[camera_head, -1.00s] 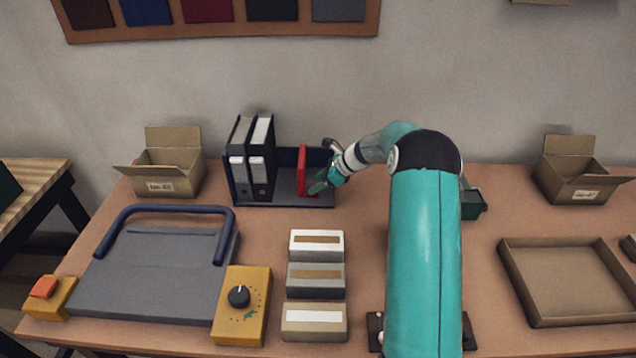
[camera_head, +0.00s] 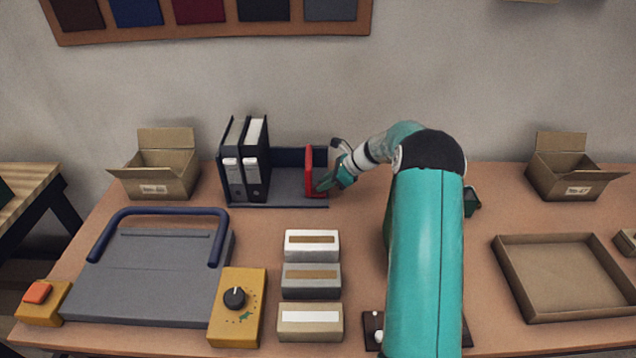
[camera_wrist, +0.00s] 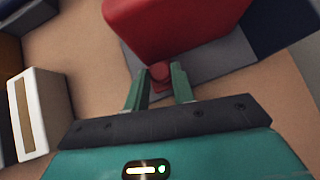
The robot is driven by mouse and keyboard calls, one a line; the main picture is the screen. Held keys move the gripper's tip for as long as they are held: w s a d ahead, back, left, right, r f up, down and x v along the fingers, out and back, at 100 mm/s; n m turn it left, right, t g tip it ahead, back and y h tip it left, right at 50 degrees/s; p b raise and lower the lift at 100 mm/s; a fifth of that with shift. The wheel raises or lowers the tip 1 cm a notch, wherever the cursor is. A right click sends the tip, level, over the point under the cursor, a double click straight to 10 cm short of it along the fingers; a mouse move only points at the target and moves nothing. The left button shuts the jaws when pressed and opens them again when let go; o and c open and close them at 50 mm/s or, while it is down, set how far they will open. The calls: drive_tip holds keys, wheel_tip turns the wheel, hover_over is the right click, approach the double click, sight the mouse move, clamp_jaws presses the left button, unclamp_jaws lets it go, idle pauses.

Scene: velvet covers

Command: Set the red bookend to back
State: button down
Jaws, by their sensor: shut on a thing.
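The red bookend (camera_head: 311,170) stands upright at the right end of the dark blue and grey book rack (camera_head: 285,199), apart from the binders. My gripper (camera_head: 325,183) reaches in from the right at the rack's front right corner. In the wrist view the red bookend (camera_wrist: 175,25) fills the top middle, with a round red knob (camera_wrist: 160,72) on its near side. My gripper (camera_wrist: 158,85) is shut on this knob, one green finger on each side.
Three boxes (camera_head: 311,280) stand in a column in front of the rack. A grey press with a blue handle (camera_head: 160,213) and a yellow dial box (camera_head: 236,300) are at the left. Open cartons stand at the back left (camera_head: 158,178) and back right (camera_head: 570,180). A shallow tray (camera_head: 520,295) lies right.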

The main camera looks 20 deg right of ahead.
drive_tip(key=shift+s+d, duration=0.1)
drive_tip(key=shift+d, duration=0.25)
drive_tip(key=c, duration=1.2)
unclamp_jaws()
drive_tip(key=shift+s, duration=0.1)
drive_tip(key=shift+o, duration=0.2)
drive_tip(key=shift+a, duration=0.1)
drive_tip(key=v, duration=1.3)
drive_tip(key=shift+d+r, duration=0.25)
drive_tip(key=shift+r, duration=0.05)
